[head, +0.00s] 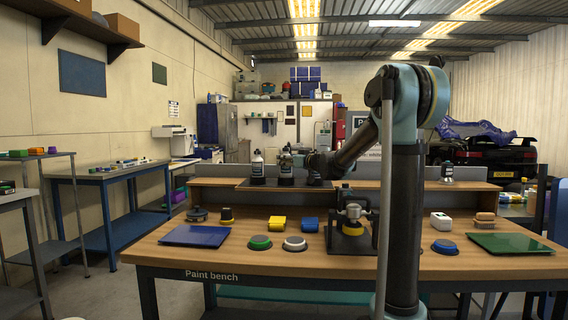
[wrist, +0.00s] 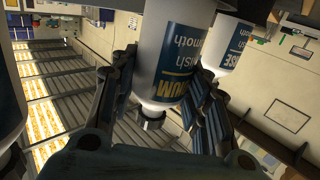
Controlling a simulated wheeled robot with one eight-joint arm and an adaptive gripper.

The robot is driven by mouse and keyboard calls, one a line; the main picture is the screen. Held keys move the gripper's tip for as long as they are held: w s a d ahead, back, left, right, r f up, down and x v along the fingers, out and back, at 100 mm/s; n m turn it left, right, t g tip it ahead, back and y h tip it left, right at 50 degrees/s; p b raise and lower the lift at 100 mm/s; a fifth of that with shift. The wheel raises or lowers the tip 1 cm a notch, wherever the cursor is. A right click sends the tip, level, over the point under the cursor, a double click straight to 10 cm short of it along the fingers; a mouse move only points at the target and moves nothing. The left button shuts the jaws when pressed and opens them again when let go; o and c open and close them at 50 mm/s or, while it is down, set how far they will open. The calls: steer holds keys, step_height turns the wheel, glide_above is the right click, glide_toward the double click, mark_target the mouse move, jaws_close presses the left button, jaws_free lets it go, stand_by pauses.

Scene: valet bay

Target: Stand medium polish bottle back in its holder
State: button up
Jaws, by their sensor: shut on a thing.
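The medium polish bottle (head: 286,163), white with a blue label, stands upright on the raised back shelf. My gripper (head: 290,159) reaches it from the right and is shut on it. The wrist view shows the bottle (wrist: 172,50) between the fingers (wrist: 168,92), with part of the word "MEDIUM" on its label. A black holder (head: 286,181) is directly at its foot; I cannot tell whether the bottle is fully seated. A similar bottle (head: 258,163) stands just left in its own holder; it shows beside the fingers in the wrist view (wrist: 225,45).
A dark holder (head: 315,180) is under my gripper, and what stands in it is hidden. Another bottle (head: 447,171) stands far right on the shelf. The bench (head: 200,262) carries a blue mat (head: 195,236), polishing pads, a machine (head: 351,226) and a green mat (head: 510,244).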

steer(key=shift+f, duration=0.75)
steer(key=o, duration=1.2)
steer(key=shift+o, duration=0.2)
